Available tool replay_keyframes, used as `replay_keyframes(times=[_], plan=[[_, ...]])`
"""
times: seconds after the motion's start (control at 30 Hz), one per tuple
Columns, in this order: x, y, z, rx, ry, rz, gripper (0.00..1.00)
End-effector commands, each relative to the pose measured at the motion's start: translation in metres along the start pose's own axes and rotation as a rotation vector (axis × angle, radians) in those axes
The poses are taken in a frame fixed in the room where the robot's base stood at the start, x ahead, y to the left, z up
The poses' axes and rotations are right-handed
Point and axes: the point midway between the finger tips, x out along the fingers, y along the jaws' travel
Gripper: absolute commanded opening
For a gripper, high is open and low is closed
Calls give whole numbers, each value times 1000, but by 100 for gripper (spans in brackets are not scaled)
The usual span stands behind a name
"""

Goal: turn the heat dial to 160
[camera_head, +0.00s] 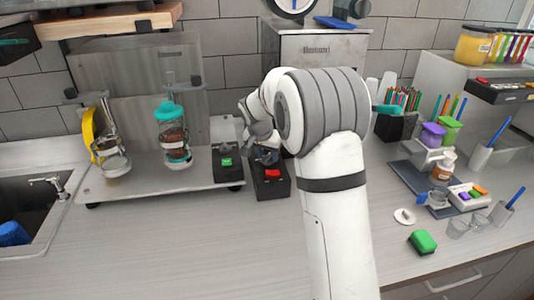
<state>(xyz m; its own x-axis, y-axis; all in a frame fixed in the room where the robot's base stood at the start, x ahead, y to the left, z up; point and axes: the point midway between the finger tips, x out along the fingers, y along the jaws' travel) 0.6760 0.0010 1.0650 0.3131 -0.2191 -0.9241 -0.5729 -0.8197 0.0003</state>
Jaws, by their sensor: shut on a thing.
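My gripper (264,156) reaches down from the white arm to the back part of a small black control box (271,188) with a red switch (272,174). It is shut on what appears to be the heat dial on this box. The fingers and wrist cover the dial, so its pointer and its numbers, 160 included, cannot be read.
Left of it is a black box with a green button (226,161) on a raised grey platform (150,187), with a teal-lidded jar (173,132). A steel machine (322,47) stands behind my arm. A green sponge (423,241) lies at right. The front counter is clear.

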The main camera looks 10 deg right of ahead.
Motion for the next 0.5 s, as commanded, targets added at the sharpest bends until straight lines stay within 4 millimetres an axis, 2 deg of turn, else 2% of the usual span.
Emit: replay_keyframes(times=[0.27, 0.5], plan=[[0, 0, 0, -23, 2, -11, 15], [0, 1, 0, -133, 2, -58, 15]])
